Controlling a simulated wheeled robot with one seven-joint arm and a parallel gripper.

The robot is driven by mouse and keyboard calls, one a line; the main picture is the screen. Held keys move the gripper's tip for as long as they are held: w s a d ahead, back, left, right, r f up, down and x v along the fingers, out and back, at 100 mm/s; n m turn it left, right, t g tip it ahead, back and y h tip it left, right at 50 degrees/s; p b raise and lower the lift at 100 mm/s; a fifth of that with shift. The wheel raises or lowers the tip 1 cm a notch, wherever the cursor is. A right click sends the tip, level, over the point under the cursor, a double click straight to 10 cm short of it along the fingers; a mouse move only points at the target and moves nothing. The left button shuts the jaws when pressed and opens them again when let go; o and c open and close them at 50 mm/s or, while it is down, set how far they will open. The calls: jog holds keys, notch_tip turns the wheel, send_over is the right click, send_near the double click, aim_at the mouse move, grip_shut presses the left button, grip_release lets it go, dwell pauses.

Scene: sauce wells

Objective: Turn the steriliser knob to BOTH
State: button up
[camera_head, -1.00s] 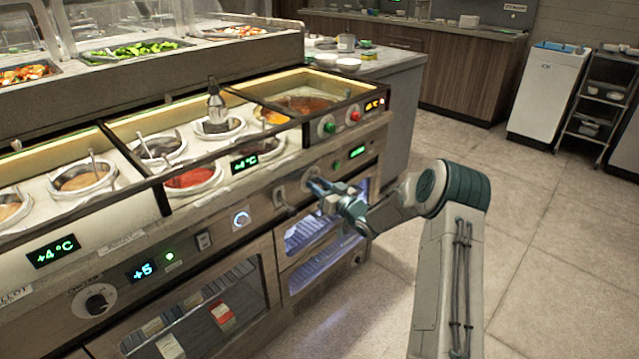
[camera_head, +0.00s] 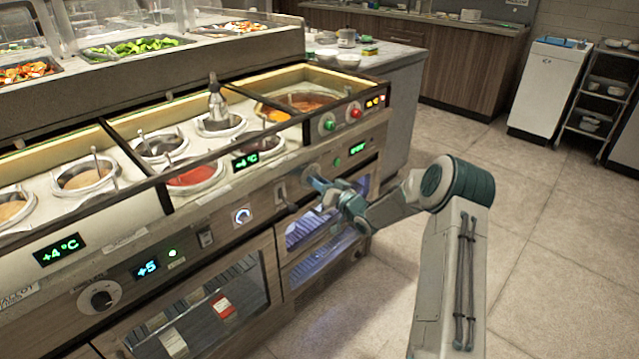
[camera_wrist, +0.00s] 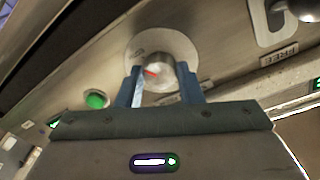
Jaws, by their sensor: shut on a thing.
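The knob (camera_wrist: 161,76) is a round grey metal knob with a red mark, on a pale round plate (camera_wrist: 149,45) on the front panel. In the wrist view the blue fingers of my gripper (camera_wrist: 163,87) stand on either side of the knob and are shut on it. The red mark points to the upper left side of the knob. In the head view my gripper (camera_head: 319,184) is against the panel at the plate (camera_head: 311,170), and its fingers hide most of the knob. The printing on the plate is too small to read.
A green button (camera_wrist: 96,99) is left of the knob in the wrist view. A metal lever handle (camera_wrist: 268,25) and a FREE label (camera_wrist: 285,55) are to the right. Lit cabinet doors (camera_head: 305,228) lie below my gripper. The floor (camera_head: 540,230) to the right is clear.

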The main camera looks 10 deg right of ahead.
jog(key=shift+f, duration=0.2)
jog(key=o, duration=1)
jog(key=shift+r, duration=0.1)
jog(key=shift+s, duration=0.1)
jog(key=p+v, duration=0.1)
jog(key=v, duration=1.2)
jog(key=shift+s+d, duration=0.15)
jog(key=shift+s, duration=0.15)
